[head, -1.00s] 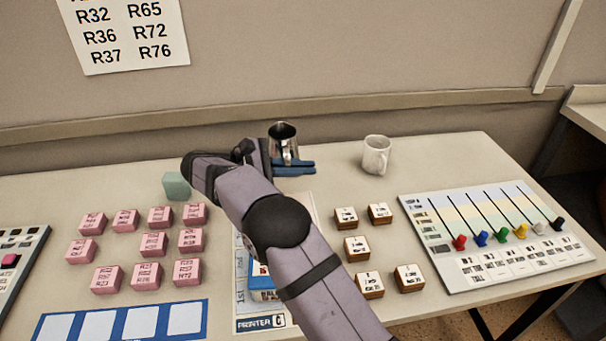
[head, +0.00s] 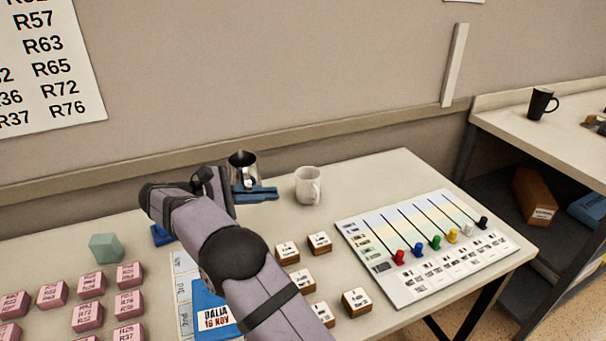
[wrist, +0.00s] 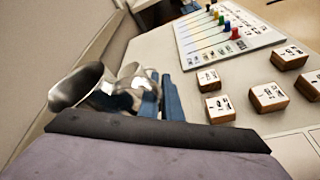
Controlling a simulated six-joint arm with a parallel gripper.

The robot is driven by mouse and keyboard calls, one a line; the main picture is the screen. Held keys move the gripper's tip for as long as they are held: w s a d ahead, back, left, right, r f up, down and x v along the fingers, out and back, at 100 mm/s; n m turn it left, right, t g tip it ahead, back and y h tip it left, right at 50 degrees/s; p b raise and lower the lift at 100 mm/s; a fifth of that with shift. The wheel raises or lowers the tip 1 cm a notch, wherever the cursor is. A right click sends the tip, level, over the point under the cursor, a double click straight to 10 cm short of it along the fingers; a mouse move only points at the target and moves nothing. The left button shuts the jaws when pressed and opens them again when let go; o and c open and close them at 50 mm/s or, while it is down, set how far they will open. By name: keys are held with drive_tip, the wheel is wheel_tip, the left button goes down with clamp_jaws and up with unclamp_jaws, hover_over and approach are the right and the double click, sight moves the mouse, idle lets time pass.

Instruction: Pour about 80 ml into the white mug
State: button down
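The white mug (head: 308,186) stands upright on the desk, its handle to the right. A shiny metal jug (head: 242,163) is to the left of it, apart from it, with its dark open mouth facing up. My gripper (head: 262,193) has blue fingers, close together at the jug's near side. In the wrist view the metal jug (wrist: 82,88) is at the left and its handle side meets the blue fingers (wrist: 168,98), which look shut on it. The jug's base is hidden by my gripper, so I cannot tell its height above the desk. The jug's contents are not visible.
White-topped wooden blocks (head: 319,243) and a slider board (head: 430,240) lie right of my arm. Pink blocks (head: 88,316) and a green block (head: 105,248) are at the left. A black mug (head: 541,103) stands on the side table. The desk around the white mug is clear.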

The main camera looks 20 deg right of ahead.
drive_tip(key=s+d+r+m+g+p, duration=0.1)
drive_tip(key=s+d+r+g, duration=0.15)
drive_tip(key=s+d, duration=0.75)
drive_tip(key=s+d+r+m+g+p, duration=0.15)
drive_tip(key=d+r, duration=0.25)
drive_tip(key=d, duration=1.3)
drive_tip(key=s+d+r+m+g+p, duration=0.15)
drive_tip(key=s+d+r, duration=0.35)
drive_tip(key=d, duration=0.9)
drive_tip(key=w+a+f+n+t+y, duration=0.1)
drive_tip(key=w+a+f+n+t, duration=0.2)
drive_tip(key=f, duration=0.3)
drive_tip(key=w+a+f+n+t+y, duration=0.1)
drive_tip(key=w+a+f+n+t, duration=0.2)
drive_tip(key=w+f+n+t, duration=0.2)
drive_tip(key=w+a+f+n+t+y, duration=0.2)
drive_tip(key=w+a+f+n+t, duration=0.2)
drive_tip(key=f, duration=0.4)
drive_tip(key=shift+w+f+t+p, duration=0.15)
drive_tip(key=shift+w+t+p, duration=0.15)
drive_tip(key=shift+w+t, duration=0.5)
drive_tip(key=shift+f, duration=0.2)
drive_tip(key=shift+r, duration=0.2)
